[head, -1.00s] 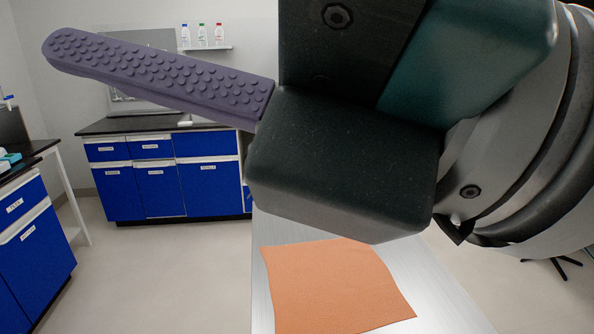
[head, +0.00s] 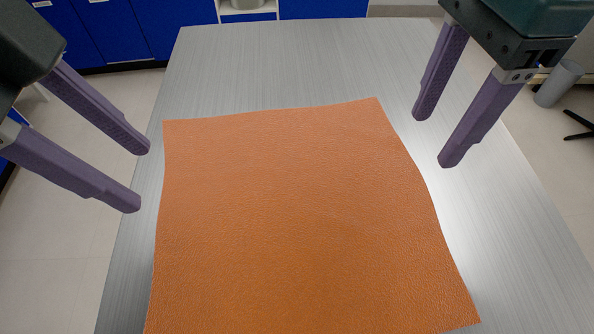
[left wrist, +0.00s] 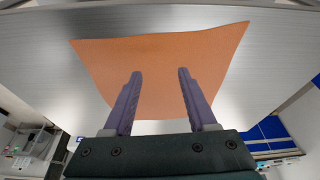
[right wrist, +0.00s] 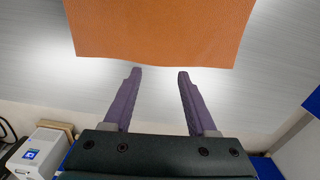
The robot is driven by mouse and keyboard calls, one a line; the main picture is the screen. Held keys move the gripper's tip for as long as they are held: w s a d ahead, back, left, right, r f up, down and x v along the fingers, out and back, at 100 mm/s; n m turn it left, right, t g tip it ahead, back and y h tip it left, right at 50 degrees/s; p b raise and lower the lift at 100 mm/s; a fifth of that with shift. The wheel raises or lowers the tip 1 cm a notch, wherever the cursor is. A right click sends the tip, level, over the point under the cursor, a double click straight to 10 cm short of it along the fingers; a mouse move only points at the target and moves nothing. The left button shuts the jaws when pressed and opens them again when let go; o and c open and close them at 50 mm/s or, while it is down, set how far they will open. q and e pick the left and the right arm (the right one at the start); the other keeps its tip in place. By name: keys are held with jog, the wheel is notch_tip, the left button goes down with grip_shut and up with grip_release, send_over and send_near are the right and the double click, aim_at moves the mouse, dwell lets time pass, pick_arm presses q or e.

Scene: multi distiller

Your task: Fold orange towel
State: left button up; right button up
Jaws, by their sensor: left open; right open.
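The orange towel (head: 295,215) lies flat and spread out on the metal table, with its near edge partly cut off by the head view. My left gripper (head: 144,180) is open and empty, above the towel's left edge side. The towel also shows in the left wrist view (left wrist: 160,65), beyond the open fingers (left wrist: 159,73). My right gripper (head: 431,140) is open and empty, by the towel's far right side. The right wrist view shows the towel (right wrist: 160,30) just beyond the fingertips (right wrist: 160,70). Neither gripper holds the towel.
The brushed metal table (head: 300,65) is bare behind the towel and along its right side. Blue cabinets (head: 130,30) stand at the back. A grey cylinder (head: 558,83) is on the right beyond the table. Nothing else lies on the table in view.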

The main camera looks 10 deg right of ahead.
aim_at(172, 220)
pick_arm(q)
jog(key=f, duration=0.6)
jog(key=shift+s+f, duration=0.2)
jog(key=shift+s, duration=0.1)
pick_arm(e)
jog(key=f, duration=0.6)
jog(key=shift+s+a+f, duration=0.15)
jog(key=shift+s+f, duration=0.05)
jog(key=shift+s, duration=0.1)
pick_arm(q)
jog(key=shift+f, duration=0.45)
pick_arm(e)
jog(key=shift+f, duration=0.45)
pick_arm(q)
jog(key=shift+f, duration=0.1)
pick_arm(e)
jog(key=shift+f, duration=0.1)
pick_arm(q)
jog(key=shift+w, duration=0.1)
jog(key=shift+c, duration=0.5)
pick_arm(e)
jog(key=shift+w, duration=0.1)
jog(key=shift+c, duration=0.5)
pick_arm(q)
jog(key=shift+c, duration=0.4)
pick_arm(e)
jog(key=shift+c, duration=0.4)
